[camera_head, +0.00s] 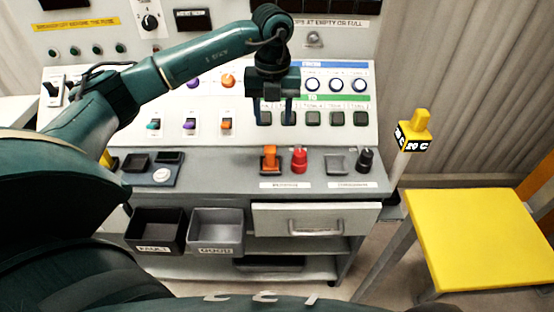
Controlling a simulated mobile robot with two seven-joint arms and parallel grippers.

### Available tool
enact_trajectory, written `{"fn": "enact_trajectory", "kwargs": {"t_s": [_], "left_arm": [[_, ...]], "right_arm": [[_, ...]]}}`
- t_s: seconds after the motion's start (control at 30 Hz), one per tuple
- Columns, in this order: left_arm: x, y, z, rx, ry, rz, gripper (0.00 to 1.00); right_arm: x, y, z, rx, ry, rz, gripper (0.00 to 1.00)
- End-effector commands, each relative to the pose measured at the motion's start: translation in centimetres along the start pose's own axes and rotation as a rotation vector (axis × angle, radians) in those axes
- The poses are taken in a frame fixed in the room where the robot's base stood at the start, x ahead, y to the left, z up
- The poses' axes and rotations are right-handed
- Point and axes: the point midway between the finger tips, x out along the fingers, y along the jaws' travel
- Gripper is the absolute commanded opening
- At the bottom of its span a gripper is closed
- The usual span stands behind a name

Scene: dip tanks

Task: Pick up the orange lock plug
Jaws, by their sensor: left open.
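The orange lock plug (269,158) stands upright on the grey ledge of the console, at the left end of a short row. A red plug-like piece (299,160) stands close to its right. My left gripper (274,115) hangs with its fingers pointing down, in front of the console panel and above the orange plug in the picture. It is open with nothing between its fingers. How far it is from the plug in depth is hard to tell. My right gripper is not in view.
A grey socket (336,163) and a black knob (365,160) stand further right on the ledge. Switches and buttons cover the sloped panel (180,105) behind. Two bins (217,233) and a drawer (316,220) sit below. A yellow-topped stool (475,238) stands at the right.

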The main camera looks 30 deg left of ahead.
Motion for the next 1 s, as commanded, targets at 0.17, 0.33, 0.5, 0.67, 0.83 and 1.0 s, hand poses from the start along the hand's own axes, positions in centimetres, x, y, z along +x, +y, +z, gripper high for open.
{"fn": "enact_trajectory", "kwargs": {"t_s": [0.17,0.33,0.5,0.67,0.83,1.0], "left_arm": [[3.5,0.0,-0.1,0.002,0.005,0.0,0.47],[5.3,0.0,-0.1,0.003,0.004,-0.002,0.47],[6.6,0.3,-0.3,0.004,0.005,-0.001,0.47],[9.0,0.7,-0.6,0.005,0.006,-0.002,0.47],[10.6,0.7,-0.5,0.004,0.004,-0.004,0.47],[10.7,0.6,-0.5,0.005,0.003,-0.005,0.47]], "right_arm": [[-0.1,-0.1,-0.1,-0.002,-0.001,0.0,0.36],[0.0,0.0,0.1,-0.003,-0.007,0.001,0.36],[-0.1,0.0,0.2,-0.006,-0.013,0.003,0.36],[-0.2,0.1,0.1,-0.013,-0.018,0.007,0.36],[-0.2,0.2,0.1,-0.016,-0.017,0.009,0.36],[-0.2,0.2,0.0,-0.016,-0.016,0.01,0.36]]}}
